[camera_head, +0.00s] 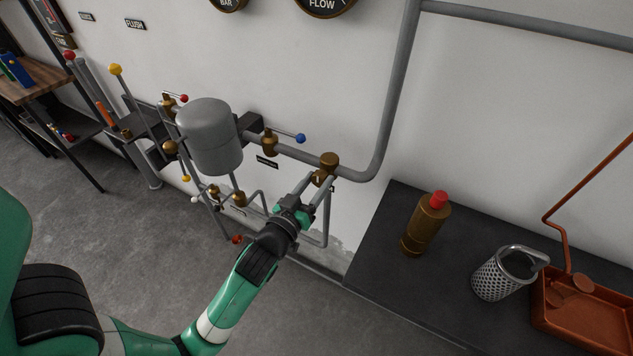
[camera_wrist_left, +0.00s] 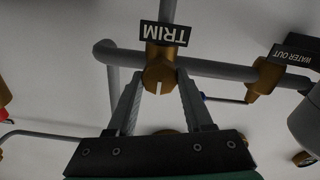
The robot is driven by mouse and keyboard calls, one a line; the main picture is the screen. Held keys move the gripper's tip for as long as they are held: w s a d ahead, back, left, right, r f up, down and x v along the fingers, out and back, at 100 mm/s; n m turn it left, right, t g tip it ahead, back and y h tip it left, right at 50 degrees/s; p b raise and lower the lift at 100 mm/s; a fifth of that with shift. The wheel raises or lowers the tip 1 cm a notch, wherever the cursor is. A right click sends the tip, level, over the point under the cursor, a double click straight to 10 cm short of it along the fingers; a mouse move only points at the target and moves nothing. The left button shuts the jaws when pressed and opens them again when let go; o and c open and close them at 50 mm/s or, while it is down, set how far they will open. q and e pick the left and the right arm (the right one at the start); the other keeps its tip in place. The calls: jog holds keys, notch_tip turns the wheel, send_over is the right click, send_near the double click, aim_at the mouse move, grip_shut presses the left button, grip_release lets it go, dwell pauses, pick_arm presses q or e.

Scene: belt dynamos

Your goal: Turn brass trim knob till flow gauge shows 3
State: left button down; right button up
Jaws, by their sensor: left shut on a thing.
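The brass trim knob (camera_wrist_left: 158,72) sits on a grey pipe below a dark label reading TRIM (camera_wrist_left: 164,34) in the left wrist view. A pale line marks its near face. My left gripper (camera_wrist_left: 160,88) has one finger on each side of the knob and is shut on it. In the head view, the left gripper (camera_head: 318,185) reaches up to the brass fitting (camera_head: 328,160) at the pipe. The flow gauge (camera_head: 325,8) is cut off by the top edge; only its lower rim and the word FLOW show, so its reading is hidden. My right gripper is not in view.
A grey tank (camera_head: 210,137) with brass valves and a blue-tipped lever (camera_head: 300,138) stands left of the gripper. At right, a dark counter (camera_head: 375,265) holds a brass bottle with red cap (camera_head: 427,225), a perforated metal cup (camera_head: 498,277) and a copper tray (camera_head: 590,340).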

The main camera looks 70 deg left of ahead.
pick_arm(q)
jog(key=shift+r+m+p, duration=0.2)
jog(key=shift+m+p, duration=0.8)
jog(key=shift+m, duration=0.3)
jog(key=m+p, duration=0.2)
jog(key=m, duration=0.1)
jog(key=shift+m, duration=0.3)
jog(key=m+p, duration=0.2)
jog(key=m, duration=0.1)
jog(key=shift+w+d+m, duration=0.1)
jog(key=shift+m, duration=0.2)
jog(key=shift+f+m+p, duration=0.2)
jog(key=shift+m+p, duration=0.5)
jog(key=shift+m, duration=1.3)
jog(key=shift+c, duration=1.5)
grip_release()
